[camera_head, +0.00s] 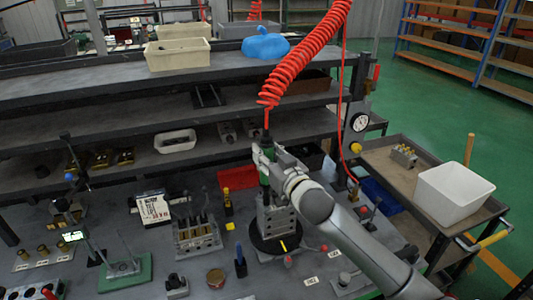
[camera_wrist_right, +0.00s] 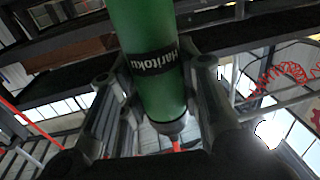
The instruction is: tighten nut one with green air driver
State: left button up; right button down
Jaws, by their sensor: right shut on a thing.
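The green air driver (camera_head: 264,174) hangs upright from a coiled red hose (camera_head: 300,58). My right gripper (camera_head: 268,160) is shut on it. In the right wrist view the green body (camera_wrist_right: 145,30) with its black "Haritoku" label is between the two fingers (camera_wrist_right: 150,95). A grey metal valve block (camera_head: 277,217) stands on a black round base (camera_head: 262,243), just below the driver. The driver's lower end is close to the block's top; I cannot tell whether they touch. I cannot make out nut one. My left gripper is not in view.
Another valve block (camera_head: 197,236) stands to the left on the bench, with several small tools and parts around it. Shelves with bins rise behind. A trolley holding a white bin (camera_head: 454,193) is at the right. A round gauge (camera_head: 360,122) hangs on the rack post.

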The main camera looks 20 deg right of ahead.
jog(key=shift+f+b, duration=0.35)
jog(key=shift+f, duration=0.1)
jog(key=shift+r, duration=0.1)
dwell(0.7)
jog(key=shift+s+f, duration=0.15)
jog(key=shift+f, duration=0.65)
dwell(3.2)
jog(key=shift+r+p, duration=0.15)
jog(key=shift+p, duration=0.2)
